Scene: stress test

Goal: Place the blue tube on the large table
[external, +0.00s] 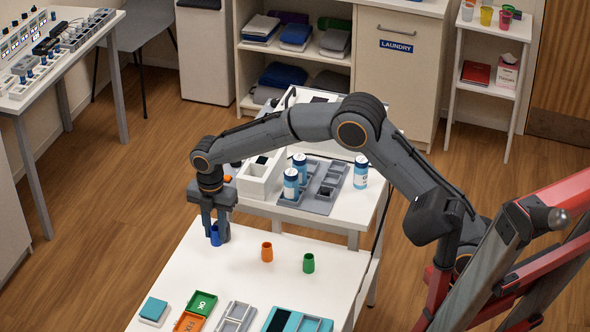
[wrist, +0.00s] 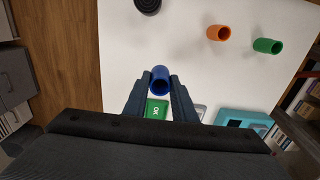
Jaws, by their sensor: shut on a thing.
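The blue tube (external: 215,235) is held upright between the fingers of my gripper (external: 216,226), over the left far part of the large white table (external: 230,270). In the wrist view the blue tube (wrist: 160,79) shows between the two dark fingertips of my gripper (wrist: 160,88), which are shut on it. The tube is at or close above the table top; I cannot tell whether it touches. An orange tube (external: 267,252) and a green tube (external: 309,263) stand upright on the table to the right of it.
Green and orange trays (external: 201,304), grey trays (external: 236,317) and a teal tray (external: 283,321) lie along the front. A dark round object (wrist: 148,5) stands on the table. A smaller table (external: 345,210) with bottles adjoins behind. The table middle is clear.

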